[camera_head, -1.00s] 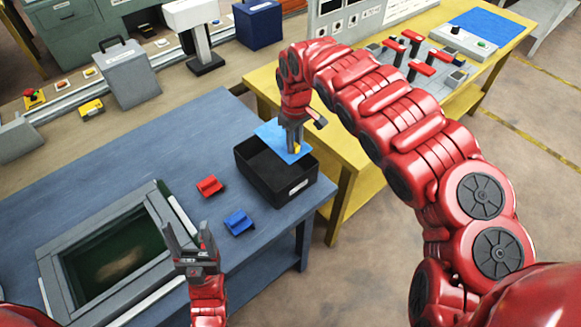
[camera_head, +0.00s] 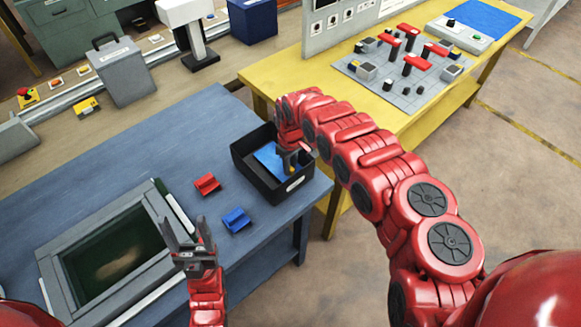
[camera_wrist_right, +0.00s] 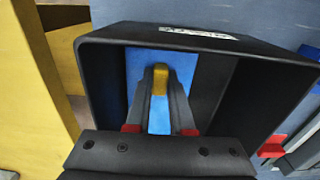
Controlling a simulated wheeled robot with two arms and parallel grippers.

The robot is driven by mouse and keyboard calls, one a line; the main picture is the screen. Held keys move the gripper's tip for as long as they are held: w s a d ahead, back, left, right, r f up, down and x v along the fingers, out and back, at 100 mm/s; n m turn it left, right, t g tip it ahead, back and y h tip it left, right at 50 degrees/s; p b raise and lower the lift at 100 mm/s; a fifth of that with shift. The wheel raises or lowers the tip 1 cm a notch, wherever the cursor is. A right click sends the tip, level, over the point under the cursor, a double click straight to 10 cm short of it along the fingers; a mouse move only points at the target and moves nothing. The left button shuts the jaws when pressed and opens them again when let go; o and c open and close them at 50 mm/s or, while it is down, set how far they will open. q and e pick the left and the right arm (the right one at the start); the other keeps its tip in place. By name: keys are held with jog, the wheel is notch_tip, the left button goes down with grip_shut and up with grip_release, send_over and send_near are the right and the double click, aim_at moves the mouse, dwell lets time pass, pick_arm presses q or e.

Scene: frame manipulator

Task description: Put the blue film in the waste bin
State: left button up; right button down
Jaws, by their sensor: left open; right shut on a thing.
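The blue film (camera_head: 267,157) is a flat blue sheet with a yellow tab (camera_wrist_right: 160,78). It is inside the mouth of the black waste bin (camera_head: 262,184), which stands at the right corner of the blue table. My right gripper (camera_head: 289,164) reaches down into the bin and is shut on the film at its yellow tab. In the right wrist view the film (camera_wrist_right: 180,66) lies beyond the fingers, within the bin's walls (camera_wrist_right: 257,85). Whether it touches the bin floor I cannot tell. My left gripper (camera_head: 186,232) is open and empty near the table's front edge.
A red block (camera_head: 207,184) and a blue block (camera_head: 237,220) lie left of the bin. A grey frame with a dark green panel (camera_head: 115,250) lies on the blue table (camera_head: 130,150). A yellow table (camera_head: 400,115) with a grey board stands right of the bin.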

jog(key=shift+d+f, duration=0.1)
jog(key=shift+f, duration=0.4)
jog(key=shift+f, duration=0.15)
jog(key=c, duration=1.2)
grip_release()
jog(key=shift+f, duration=0.1)
jog(key=shift+c, duration=0.2)
jog(key=o, duration=0.5)
jog(key=shift+c, duration=0.2)
